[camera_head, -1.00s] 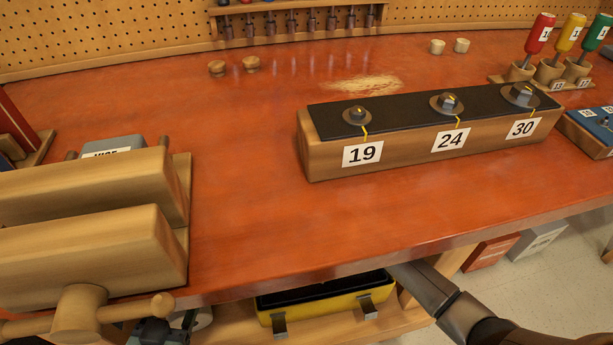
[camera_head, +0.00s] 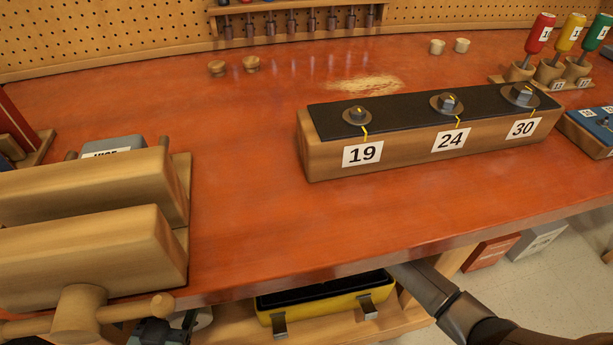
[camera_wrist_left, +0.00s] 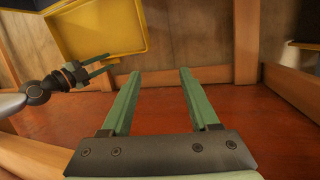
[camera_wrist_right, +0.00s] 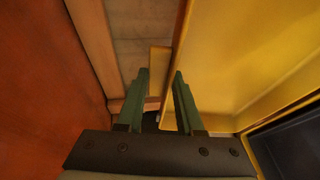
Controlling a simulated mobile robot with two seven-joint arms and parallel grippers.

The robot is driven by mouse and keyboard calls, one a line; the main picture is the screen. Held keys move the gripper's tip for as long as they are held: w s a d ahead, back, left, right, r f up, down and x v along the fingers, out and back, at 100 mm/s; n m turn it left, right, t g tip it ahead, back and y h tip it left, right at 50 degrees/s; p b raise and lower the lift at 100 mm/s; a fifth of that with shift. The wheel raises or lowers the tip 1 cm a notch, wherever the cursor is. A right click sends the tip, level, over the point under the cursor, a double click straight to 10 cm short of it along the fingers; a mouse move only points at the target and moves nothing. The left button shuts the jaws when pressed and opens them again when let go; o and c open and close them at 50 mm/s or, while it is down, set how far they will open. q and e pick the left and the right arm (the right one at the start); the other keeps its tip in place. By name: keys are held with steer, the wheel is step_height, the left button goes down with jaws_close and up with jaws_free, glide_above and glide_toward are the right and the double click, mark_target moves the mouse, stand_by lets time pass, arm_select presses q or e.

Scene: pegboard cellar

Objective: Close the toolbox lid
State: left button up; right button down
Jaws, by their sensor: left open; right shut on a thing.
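The yellow toolbox (camera_head: 325,300) stands on the shelf below the bench edge in the head view, its dark inside showing above two front latches. Its lid appears as a yellow panel in the right wrist view (camera_wrist_right: 235,60), raised from the box, and in the left wrist view (camera_wrist_left: 100,30). My right gripper (camera_wrist_right: 161,75) is shut on the lid's rim, which runs between its fingers; it also shows in the left wrist view (camera_wrist_left: 95,68). My left gripper (camera_wrist_left: 160,75) is open and empty, apart from the lid.
The red bench top (camera_head: 250,220) overhangs the shelf. A wooden vise (camera_head: 90,250) is at left, and a wooden block with numbered bolts (camera_head: 420,150) stands on the bench. Red and grey boxes (camera_head: 490,252) are under the bench at right. Wooden beams (camera_wrist_right: 95,45) run close beside my right gripper.

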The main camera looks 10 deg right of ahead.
steer(key=shift+r, duration=0.35)
